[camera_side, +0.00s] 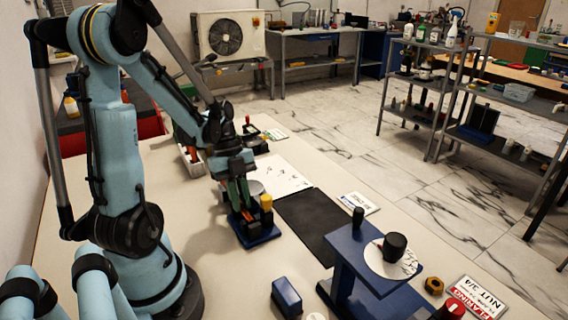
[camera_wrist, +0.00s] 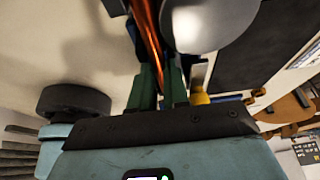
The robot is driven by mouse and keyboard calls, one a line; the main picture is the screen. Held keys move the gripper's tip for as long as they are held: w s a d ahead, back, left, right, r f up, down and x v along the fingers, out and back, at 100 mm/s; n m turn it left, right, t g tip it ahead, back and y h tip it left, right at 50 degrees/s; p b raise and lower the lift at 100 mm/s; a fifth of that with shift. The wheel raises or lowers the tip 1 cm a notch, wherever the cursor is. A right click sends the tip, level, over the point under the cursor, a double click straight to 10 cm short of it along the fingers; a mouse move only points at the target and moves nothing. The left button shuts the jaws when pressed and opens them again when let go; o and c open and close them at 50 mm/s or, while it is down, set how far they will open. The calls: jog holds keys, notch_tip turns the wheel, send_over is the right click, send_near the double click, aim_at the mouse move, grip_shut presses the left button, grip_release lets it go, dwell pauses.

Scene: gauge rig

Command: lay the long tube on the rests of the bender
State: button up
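My gripper (camera_side: 240,192) points down over a small blue-based device (camera_side: 259,235) with a yellow-capped post (camera_side: 266,203), which looks like the bender. A copper-coloured tube (camera_wrist: 148,32) shows in the wrist view between my gripper's green fingers (camera_wrist: 160,82). The fingers appear closed on it, and it runs away from them towards the top edge. Its full length and far end are out of view, so I cannot tell that it is the long one. The bender's rests are hidden by the gripper, and whether the tube touches them cannot be told.
A round pale disc (camera_wrist: 205,22) lies close beside the tube in the wrist view. A black mat (camera_side: 312,222) lies to the right of the blue device. A tall blue stand (camera_side: 372,268) with a black knob is at front right. A white bin (camera_side: 190,162) stands behind left.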

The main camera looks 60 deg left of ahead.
jog(key=o, duration=0.4)
jog(key=shift+o, duration=0.3)
jog(key=v, duration=1.2)
jog(key=w+d+n+y, duration=0.1)
jog(key=d+n, duration=0.2)
jog(key=w+d+n+t+y, duration=0.1)
jog(key=w+d+n, duration=0.1)
jog(key=d+n, duration=0.1)
jog(key=w+d+f+n+t+y, duration=0.1)
jog(key=d+n, duration=0.2)
jog(key=shift+w+d+f+y, duration=0.15)
jog(key=shift+w+y, duration=0.1)
jog(key=shift+y, duration=0.15)
jog(key=w+d+n+t, duration=0.2)
jog(key=d+n+t, duration=0.3)
jog(key=d+n, duration=0.4)
jog(key=shift+d+f+y, duration=0.15)
jog(key=shift+d+y, duration=0.15)
